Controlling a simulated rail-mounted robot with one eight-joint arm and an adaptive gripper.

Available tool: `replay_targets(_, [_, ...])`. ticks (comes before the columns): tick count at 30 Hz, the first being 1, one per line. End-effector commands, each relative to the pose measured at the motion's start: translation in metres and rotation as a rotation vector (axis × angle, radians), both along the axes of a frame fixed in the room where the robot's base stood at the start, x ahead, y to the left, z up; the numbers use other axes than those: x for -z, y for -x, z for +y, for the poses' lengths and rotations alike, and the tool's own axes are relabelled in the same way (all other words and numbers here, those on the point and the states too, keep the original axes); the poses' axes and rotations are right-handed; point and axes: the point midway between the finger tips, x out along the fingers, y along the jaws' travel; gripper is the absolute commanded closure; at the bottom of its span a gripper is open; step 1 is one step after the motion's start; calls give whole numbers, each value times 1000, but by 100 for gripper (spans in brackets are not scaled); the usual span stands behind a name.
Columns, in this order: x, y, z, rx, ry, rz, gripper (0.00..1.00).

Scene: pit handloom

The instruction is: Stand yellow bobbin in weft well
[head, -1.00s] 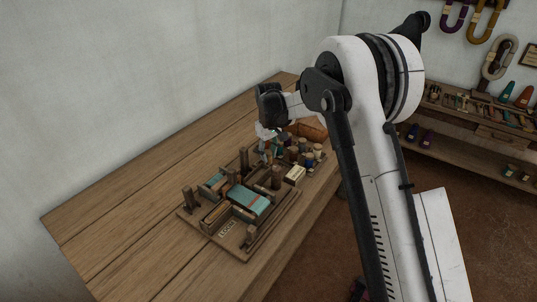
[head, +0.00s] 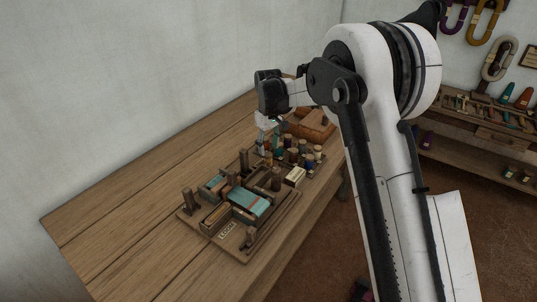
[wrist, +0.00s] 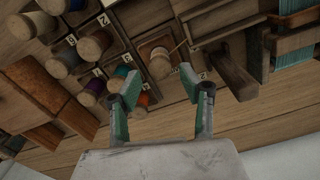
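My gripper (wrist: 156,95) is open in the wrist view, its two teal fingers spread with nothing between the tips. Past the tips, a bobbin with a pale wooden top (wrist: 159,63) stands in a square well of the tray (wrist: 145,18); its thread colour is not clear. I cannot tell for sure which bobbin is the yellow one. An orange-wound bobbin (wrist: 142,99) and a purple one (wrist: 93,90) stand near the left finger. In the head view my gripper (head: 263,145) is above the far left side of the bobbin group, its tips small and partly unclear.
A small wooden loom frame with teal cloth (head: 250,200) lies nearer on the bench (head: 130,205). A brown wooden box (head: 312,127) stands behind the bobbins. The bench's left side is clear, with a wall beyond it.

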Motion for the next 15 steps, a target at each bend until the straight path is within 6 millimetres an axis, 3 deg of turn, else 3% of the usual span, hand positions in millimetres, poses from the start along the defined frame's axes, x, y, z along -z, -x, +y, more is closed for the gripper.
replay_targets(6, [-44,0,0,0,0,0,60])
replay_targets(15, [-73,0,0,0,0,0,60])
